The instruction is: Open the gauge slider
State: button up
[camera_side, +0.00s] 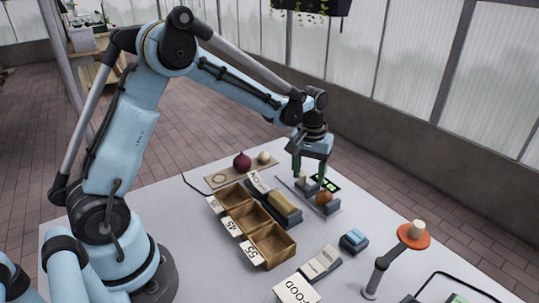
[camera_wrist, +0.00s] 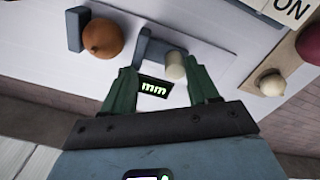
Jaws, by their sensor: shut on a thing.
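The gauge lies on the table under my gripper (camera_side: 308,178). Its pale plate (camera_wrist: 210,55) carries a fixed blue-grey jaw (camera_wrist: 77,28) and a grey sliding jaw (camera_wrist: 150,48) with a cream knob (camera_wrist: 175,66). A brown-orange onion (camera_wrist: 103,38) sits between the jaws, nearer the fixed one, with a gap to the slider. It also shows in the side view (camera_side: 324,198). A dark display (camera_wrist: 154,88) reads "mm" in green; digits cannot be made out. My gripper's green fingers (camera_wrist: 160,68) point down around the slider and are shut on its knob; the exact contact is partly hidden.
A board (camera_side: 222,177) with a dark red onion (camera_side: 242,162) and a pale one (camera_side: 264,158) lies behind. Labelled wooden bins (camera_side: 272,246) stand left of the gauge. An orange-topped stand (camera_side: 413,237) rises at the right.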

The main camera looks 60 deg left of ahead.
jog(key=shift+s+a+f, duration=0.35)
jog(key=shift+s+f, duration=0.1)
jog(key=shift+a, duration=1.25)
jog(key=o, duration=1)
jog(key=shift+d, duration=0.1)
jog(key=shift+r, duration=3.55)
